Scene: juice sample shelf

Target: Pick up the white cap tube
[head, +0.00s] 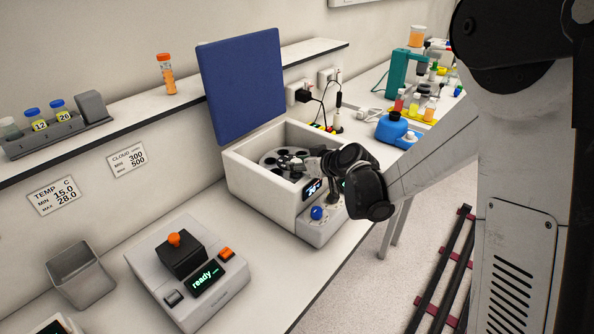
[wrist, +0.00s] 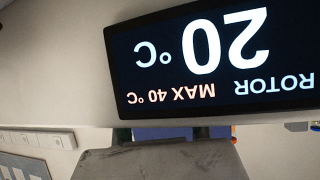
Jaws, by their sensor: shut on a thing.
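My gripper (head: 308,164) reaches in from the right over the front wall of the open white centrifuge (head: 258,182), close to its dark rotor (head: 272,160). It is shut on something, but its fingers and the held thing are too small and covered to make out. A tube with a pale, whitish cap (head: 9,126) stands at the left end of the grey shelf rack (head: 70,132), well away from my gripper. In the wrist view a grey part of my gripper (wrist: 160,162) fills the bottom, below a display (wrist: 215,58) reading rotor 20 °C, upside down.
The centrifuge's blue lid (head: 240,85) stands open behind. Blue-capped tubes (head: 35,118) share the rack, and an orange-capped tube (head: 165,75) stands on the shelf. A mixer (head: 190,270) reading "ready" and a grey bin (head: 80,275) are at front left. A cluttered side table (head: 410,135) is behind.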

